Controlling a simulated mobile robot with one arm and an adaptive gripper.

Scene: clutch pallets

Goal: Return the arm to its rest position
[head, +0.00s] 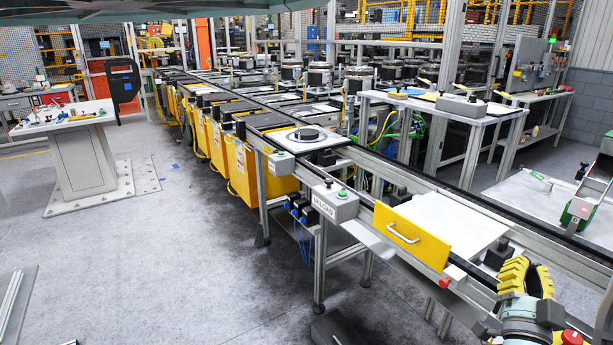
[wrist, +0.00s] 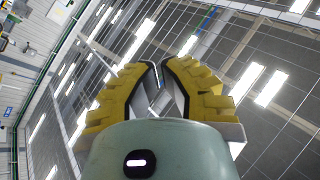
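My gripper (head: 527,275) is at the lower right of the head view, beside the near end of the conveyor line. Its yellow ridged fingers point upward. In the wrist view, my gripper (wrist: 159,66) has its two fingers drawn close together, with only a narrow gap at the tips. Nothing is held between them. Beyond the fingers, the wrist view shows the ceiling with bright strip lights. Most of my arm is out of the frame.
The conveyor (head: 455,205) with a yellow drawer front (head: 412,236) lies just left of my gripper. A grey table (head: 565,210) stands behind it to the right. A white workbench (head: 65,117) is at the far left. The floor (head: 200,270) between is mostly clear.

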